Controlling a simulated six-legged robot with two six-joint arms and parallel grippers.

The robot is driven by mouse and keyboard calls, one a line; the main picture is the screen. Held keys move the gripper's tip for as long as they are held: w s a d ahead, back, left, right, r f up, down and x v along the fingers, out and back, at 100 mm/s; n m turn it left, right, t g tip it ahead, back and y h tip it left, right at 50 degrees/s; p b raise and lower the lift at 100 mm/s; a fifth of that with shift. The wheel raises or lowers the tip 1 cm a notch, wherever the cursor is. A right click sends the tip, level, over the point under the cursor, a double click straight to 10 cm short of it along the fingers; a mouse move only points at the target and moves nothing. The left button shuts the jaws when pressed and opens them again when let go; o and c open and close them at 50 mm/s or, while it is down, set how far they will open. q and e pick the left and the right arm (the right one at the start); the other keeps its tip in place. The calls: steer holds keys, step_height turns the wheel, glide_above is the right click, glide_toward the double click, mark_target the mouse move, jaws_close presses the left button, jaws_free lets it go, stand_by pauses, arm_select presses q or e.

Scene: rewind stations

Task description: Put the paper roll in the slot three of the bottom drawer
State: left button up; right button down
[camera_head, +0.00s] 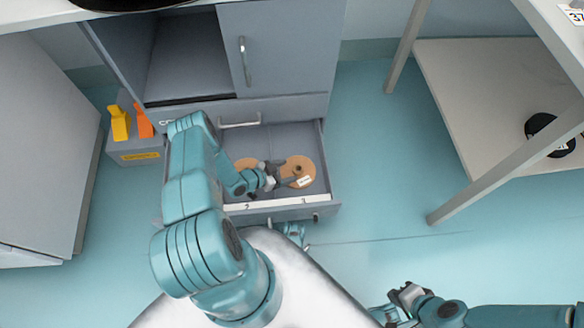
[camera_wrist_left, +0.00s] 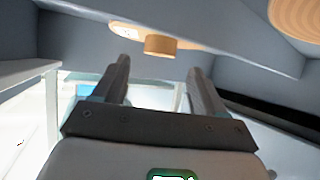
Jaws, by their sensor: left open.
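A tan paper roll (camera_head: 303,164) with a raised core lies flat in the open bottom drawer (camera_head: 325,165), in the compartment behind the label 3. My left gripper (camera_head: 284,177) is inside the drawer, at the left side of this roll, open. In the left wrist view the open fingers of my left gripper (camera_wrist_left: 160,72) have nothing between them, and a tan roll (camera_wrist_left: 160,45) with its core shows beyond their tips. A second tan roll (camera_head: 245,162) lies in compartment 2, partly hidden by my left arm. My right gripper (camera_head: 402,299) is low in the head view, away from the drawer; its jaw opening is unclear.
The grey cabinet (camera_head: 285,50) stands behind the drawer, with an open compartment at left. Yellow and orange items (camera_head: 120,122) sit in a grey box left of it. A shelf (camera_head: 470,100) at right bears a black roll (camera_head: 550,134). The floor between is clear.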

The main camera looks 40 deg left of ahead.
arm_select(q)
steer(key=v, duration=0.3)
steer(key=shift+s+r+p, duration=0.2)
steer(key=shift+s+p, duration=0.15)
steer(key=shift+p, duration=0.05)
